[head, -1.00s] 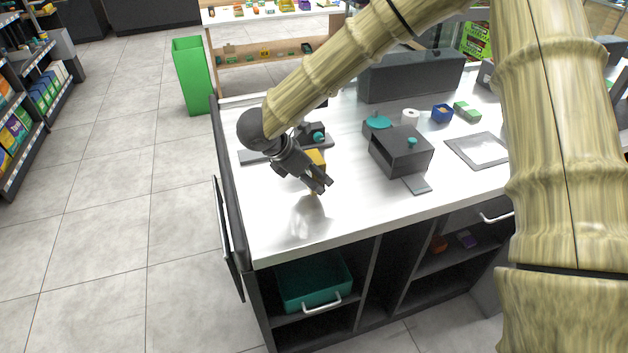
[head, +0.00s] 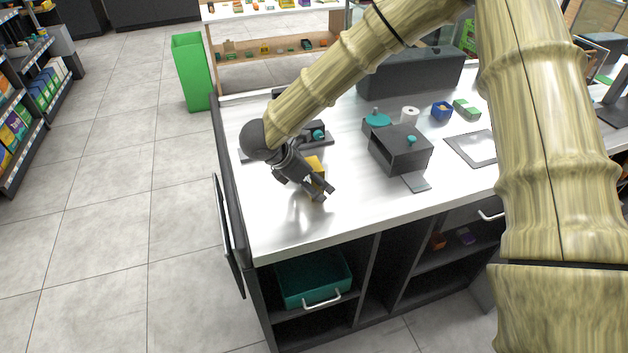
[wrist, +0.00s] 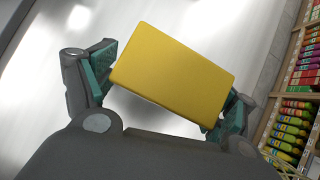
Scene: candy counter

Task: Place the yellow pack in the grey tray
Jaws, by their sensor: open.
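The yellow pack (head: 314,164) stands on the white counter near its left end, partly hidden by my gripper in the head view. In the wrist view the yellow pack (wrist: 172,72) lies between the two fingers, its broad face toward the camera. My gripper (head: 322,190) is open, with one finger on each side of the pack. In the wrist view the fingers of my gripper (wrist: 165,90) have green pads close to the pack's ends; I cannot tell if they touch. The grey tray (head: 472,148) lies flat and empty on the counter at the right.
A dark grey box-shaped machine (head: 400,150) stands between pack and tray. A blue container (head: 441,111), a green pack (head: 467,109) and a white roll (head: 410,115) stand behind it. A dark scale-like device (head: 318,132) is behind my gripper. The front counter strip is clear.

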